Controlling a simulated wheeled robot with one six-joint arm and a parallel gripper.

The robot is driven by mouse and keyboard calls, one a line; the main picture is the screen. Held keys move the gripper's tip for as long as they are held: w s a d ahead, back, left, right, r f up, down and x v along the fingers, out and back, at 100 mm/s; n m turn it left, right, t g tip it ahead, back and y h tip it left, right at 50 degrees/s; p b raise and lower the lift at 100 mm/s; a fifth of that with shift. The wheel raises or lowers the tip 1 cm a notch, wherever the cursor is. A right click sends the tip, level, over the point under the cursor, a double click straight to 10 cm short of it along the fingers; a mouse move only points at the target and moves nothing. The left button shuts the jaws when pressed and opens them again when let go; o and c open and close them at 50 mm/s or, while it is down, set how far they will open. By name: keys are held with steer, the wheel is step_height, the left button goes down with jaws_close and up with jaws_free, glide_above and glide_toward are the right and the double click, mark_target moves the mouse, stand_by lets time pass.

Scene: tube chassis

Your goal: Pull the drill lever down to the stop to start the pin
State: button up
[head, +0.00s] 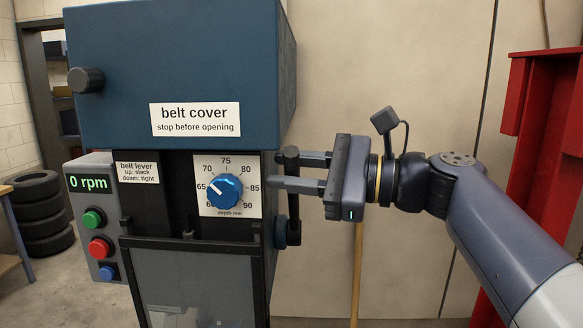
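The drill machine has a blue belt cover (200,65) above a dark front. My gripper (284,171) reaches in from the right at the lever's upper part. The nearer finger crosses in front of the lever, and the other finger shows behind it. The lever appears to lie between the fingers, but I cannot tell whether they press on it. The pin is not visible.
A blue depth knob (225,191) points near 65. The panel display (88,183) reads 0 rpm, above green, red and blue buttons. A clear guard (195,285) hangs below. Tyres (40,210) stand at left, a red cabinet (540,120) at right behind my arm.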

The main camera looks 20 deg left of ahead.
jaws_close()
stand_by(0.4)
steer(key=shift+f, duration=0.1)
